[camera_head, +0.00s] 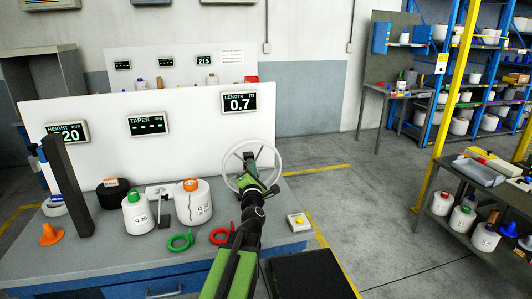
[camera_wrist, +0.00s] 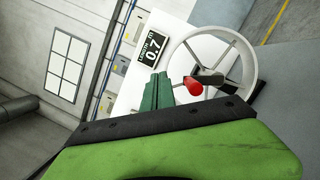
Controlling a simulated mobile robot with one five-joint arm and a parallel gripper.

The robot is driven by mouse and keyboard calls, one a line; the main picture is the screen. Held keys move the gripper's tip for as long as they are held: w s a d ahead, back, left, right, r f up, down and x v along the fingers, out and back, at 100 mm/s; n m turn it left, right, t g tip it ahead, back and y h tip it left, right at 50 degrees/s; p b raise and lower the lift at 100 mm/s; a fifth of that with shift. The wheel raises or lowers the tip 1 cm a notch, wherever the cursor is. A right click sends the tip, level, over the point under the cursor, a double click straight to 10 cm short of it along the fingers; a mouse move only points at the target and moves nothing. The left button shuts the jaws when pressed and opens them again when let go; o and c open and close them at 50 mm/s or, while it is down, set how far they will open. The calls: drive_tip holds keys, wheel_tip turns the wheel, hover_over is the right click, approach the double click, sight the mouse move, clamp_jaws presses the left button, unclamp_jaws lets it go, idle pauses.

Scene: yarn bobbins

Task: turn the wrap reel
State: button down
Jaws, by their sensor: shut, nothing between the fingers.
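The wrap reel (camera_head: 277,170) is a white spoked wheel at the right end of the bench. In the wrist view the reel (camera_wrist: 254,72) fills the upper right, with a dark hub and a red crank knob (camera_wrist: 193,86). My gripper (camera_head: 249,160) is in front of the reel and hides part of it. In the wrist view the green fingers of my gripper (camera_wrist: 160,78) are closed together, just left of the red knob. Whether they touch the knob is unclear. The length display (camera_head: 239,101) reads 0.7.
A yellow-button box (camera_head: 297,222) sits at the bench's right edge.

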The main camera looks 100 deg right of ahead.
drive_tip(key=s+a+r+p, duration=0.3)
drive_tip(key=s+a+r, duration=0.1)
drive_tip(key=s, duration=0.1)
drive_tip(key=shift+a, duration=0.3)
drive_tip(key=shift+r, duration=0.1)
idle(0.7)
